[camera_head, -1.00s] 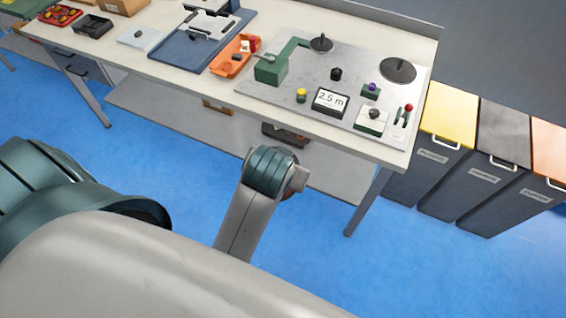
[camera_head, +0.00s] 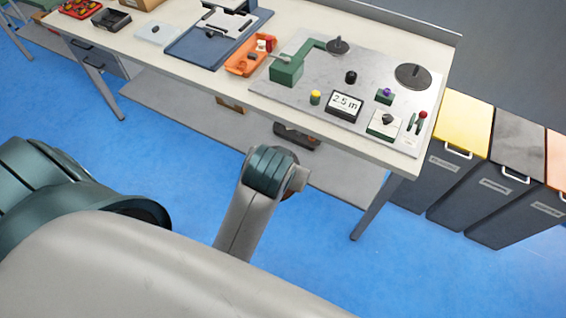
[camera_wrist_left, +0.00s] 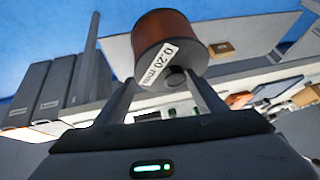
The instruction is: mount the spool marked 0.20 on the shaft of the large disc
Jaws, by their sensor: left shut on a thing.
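The spool (camera_wrist_left: 165,35), wound in copper brown with a white label reading 0.20 mm, is held by my left gripper (camera_wrist_left: 164,84) in the left wrist view. The fingers are shut on its near end, around a dark round hub. The spool is clear of the bench. The large disc (camera_head: 407,82) is dark and lies flat at the right of the grey winder plate (camera_head: 315,100) in the head view. A short shaft (camera_head: 416,71) stands at its middle. My left gripper and the spool are hidden in the head view. My right gripper is in neither view.
The plate also carries a smaller disc (camera_head: 338,47), a green block (camera_head: 287,71), a display reading 2.5 m (camera_head: 345,105) and small knobs. An orange tray (camera_head: 240,66) and a blue tray (camera_head: 188,53) lie left of it. Bins (camera_head: 459,126) stand right of the bench; blue floor lies before it.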

